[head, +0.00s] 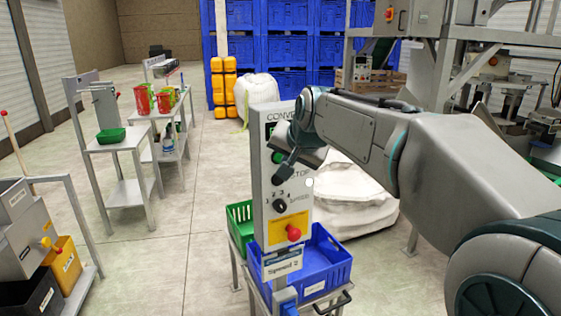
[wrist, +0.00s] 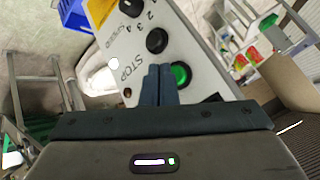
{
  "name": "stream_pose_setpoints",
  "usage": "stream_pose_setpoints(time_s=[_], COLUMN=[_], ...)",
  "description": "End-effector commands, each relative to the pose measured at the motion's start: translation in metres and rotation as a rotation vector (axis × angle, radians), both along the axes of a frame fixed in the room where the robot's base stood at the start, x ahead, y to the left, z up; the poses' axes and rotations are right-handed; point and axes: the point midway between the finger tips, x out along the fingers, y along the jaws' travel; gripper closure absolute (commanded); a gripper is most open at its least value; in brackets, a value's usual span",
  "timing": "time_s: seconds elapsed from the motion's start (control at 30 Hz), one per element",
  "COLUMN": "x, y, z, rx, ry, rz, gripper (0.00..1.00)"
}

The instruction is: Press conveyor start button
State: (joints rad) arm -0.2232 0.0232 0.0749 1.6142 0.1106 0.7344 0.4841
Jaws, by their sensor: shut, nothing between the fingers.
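The conveyor control panel (head: 262,190) is an upright grey-white box on a stand, with lettering starting "CONV" at its top. Its green button (head: 277,157) is partly hidden by my gripper in the head view; it shows clearly in the wrist view (wrist: 181,75). A black button (wrist: 157,41) by the word STOP sits beside it. My gripper (head: 281,177) is shut and empty in front of the panel. In the wrist view its fingertips (wrist: 159,68) are together just beside the green button. I cannot tell whether they touch the panel.
Below the buttons are a black speed dial (head: 280,205) and a red knob (head: 293,233) on a yellow plate. A blue crate (head: 325,262) and a green crate (head: 240,225) stand around the panel's foot. A white sack (head: 355,200) lies behind.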

Motion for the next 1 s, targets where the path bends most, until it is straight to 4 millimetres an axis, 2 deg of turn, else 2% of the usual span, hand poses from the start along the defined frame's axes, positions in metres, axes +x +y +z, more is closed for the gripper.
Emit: stream_pose_setpoints(time_s=[0.33, 0.8, 1.0], x=[-0.002, -0.040, -0.045], y=[-0.002, -0.022, -0.025], z=[0.000, -0.001, 0.000], rx=[0.000, 0.000, -0.001], ry=[-0.001, -0.001, 0.000], rz=[0.000, 0.000, 0.001], gripper=[1.00, 1.00, 1.00])
